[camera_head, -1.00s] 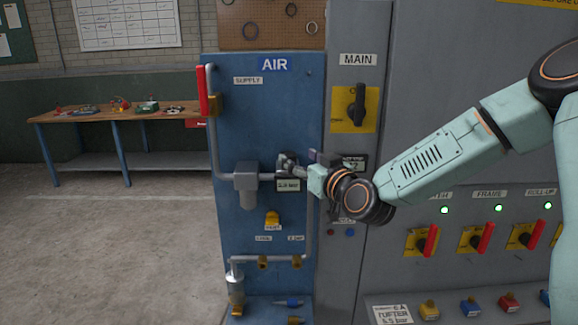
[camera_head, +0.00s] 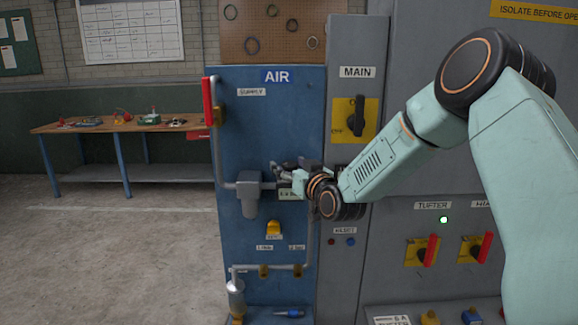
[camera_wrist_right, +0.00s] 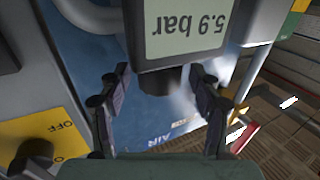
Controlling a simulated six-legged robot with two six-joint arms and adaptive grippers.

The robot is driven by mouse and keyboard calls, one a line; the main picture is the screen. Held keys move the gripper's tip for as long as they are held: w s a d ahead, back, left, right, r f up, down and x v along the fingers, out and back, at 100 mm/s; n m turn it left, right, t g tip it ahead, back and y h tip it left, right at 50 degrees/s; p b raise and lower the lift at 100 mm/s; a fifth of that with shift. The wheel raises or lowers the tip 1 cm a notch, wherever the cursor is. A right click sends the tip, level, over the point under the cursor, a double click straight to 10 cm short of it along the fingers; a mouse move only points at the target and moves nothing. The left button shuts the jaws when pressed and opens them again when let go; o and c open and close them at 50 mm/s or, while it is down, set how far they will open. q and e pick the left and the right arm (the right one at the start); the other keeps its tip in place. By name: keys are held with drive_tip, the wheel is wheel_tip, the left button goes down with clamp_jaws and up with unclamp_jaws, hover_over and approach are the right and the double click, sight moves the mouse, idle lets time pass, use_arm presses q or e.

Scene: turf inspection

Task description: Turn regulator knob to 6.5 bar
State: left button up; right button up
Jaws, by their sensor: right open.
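The regulator (camera_head: 249,190) is a grey unit on the blue air panel (camera_head: 260,130). Its display (camera_wrist_right: 190,30) appears upside down in the right wrist view and reads 5.9 bar. A dark round knob (camera_wrist_right: 160,80) sticks out below the display there. My right gripper (camera_head: 284,168) is at the regulator and covers part of it in the head view. In the right wrist view my right gripper (camera_wrist_right: 160,76) is open, one finger on each side of the knob, with visible gaps. My left gripper is not in view.
The red-handled supply valve (camera_head: 208,102) is above left on the panel. The MAIN switch (camera_head: 357,117) sits on yellow right of the panel.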

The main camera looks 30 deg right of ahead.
drive_tip(key=shift+w+d, duration=0.2)
drive_tip(key=shift+w, duration=0.05)
drive_tip(key=shift+w+a, duration=0.15)
drive_tip(key=shift+c, duration=1)
drive_tip(key=c, duration=1)
drive_tip(key=shift+m+h, duration=0.3)
drive_tip(key=shift+h, duration=0.2)
